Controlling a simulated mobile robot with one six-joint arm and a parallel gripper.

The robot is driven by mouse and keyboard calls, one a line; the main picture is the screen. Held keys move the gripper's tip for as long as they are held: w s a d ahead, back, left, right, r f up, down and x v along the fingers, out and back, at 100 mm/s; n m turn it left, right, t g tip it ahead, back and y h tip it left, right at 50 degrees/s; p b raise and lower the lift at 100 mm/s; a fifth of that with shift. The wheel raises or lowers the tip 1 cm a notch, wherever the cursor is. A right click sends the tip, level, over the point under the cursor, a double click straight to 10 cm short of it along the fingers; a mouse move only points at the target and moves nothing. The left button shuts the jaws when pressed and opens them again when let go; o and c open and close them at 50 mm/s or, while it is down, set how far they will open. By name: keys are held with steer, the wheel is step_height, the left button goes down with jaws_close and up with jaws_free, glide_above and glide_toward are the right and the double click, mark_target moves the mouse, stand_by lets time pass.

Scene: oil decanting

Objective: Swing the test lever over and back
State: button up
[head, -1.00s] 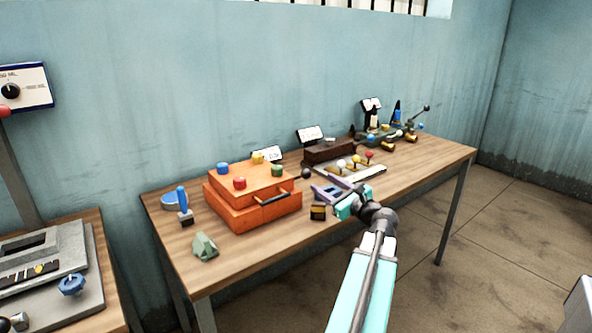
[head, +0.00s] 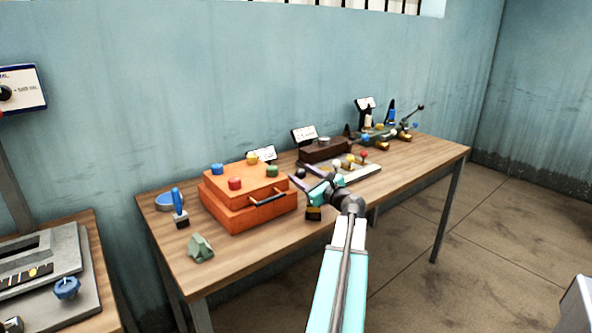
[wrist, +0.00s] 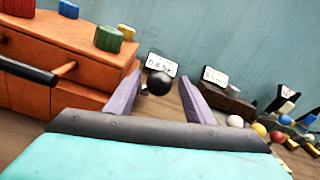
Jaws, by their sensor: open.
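A black ball knob (wrist: 159,83), which looks like the lever's handle, shows between my finger tips in the wrist view. In the head view the knob (head: 301,173) is small, beside the orange box's right end. Its stem and base are hidden or too small to make out. My gripper (head: 307,177) is open, its two purple fingers pointing toward the back of the table. In the wrist view my gripper (wrist: 160,88) has one finger on each side of the knob; I see no clear contact. A white label card (wrist: 161,65) stands behind the knob.
The orange box (head: 248,199) with coloured knobs and a black-handled front is close on the left. A pale slotted plate (head: 360,173) with ball-topped levers and a dark brown block (head: 324,150) are to the right.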

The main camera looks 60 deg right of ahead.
steer(key=shift+x, duration=2.4)
jaws_close()
steer(key=shift+s+d+r+p, duration=0.1)
steer(key=shift+d+p, duration=0.05)
steer(key=shift+p, duration=0.25)
